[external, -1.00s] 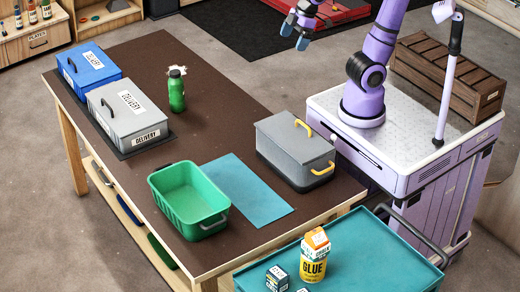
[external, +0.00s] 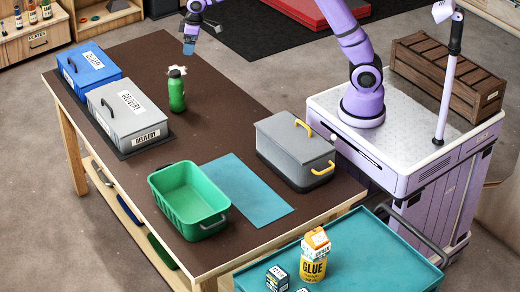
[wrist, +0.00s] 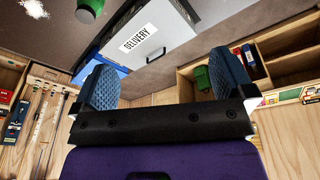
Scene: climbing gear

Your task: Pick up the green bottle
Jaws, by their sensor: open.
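The green bottle (external: 177,90) stands upright on the brown table (external: 215,110), near its far edge. A small white patch lies on the table just behind it. My gripper (external: 189,48) is open and empty, above and behind the bottle, apart from it. In the wrist view, my gripper's two blue fingers (wrist: 162,84) are spread with nothing between them. Part of the green bottle (wrist: 92,8) shows at the top left edge of that view, cut off by the frame, outside the fingers.
A grey delivery box (external: 130,112) and a blue delivery box (external: 88,68) stand left of the bottle. A green bin (external: 190,195), a teal mat (external: 250,190) and a grey box with yellow handles (external: 295,150) are nearer. The table right of the bottle is clear.

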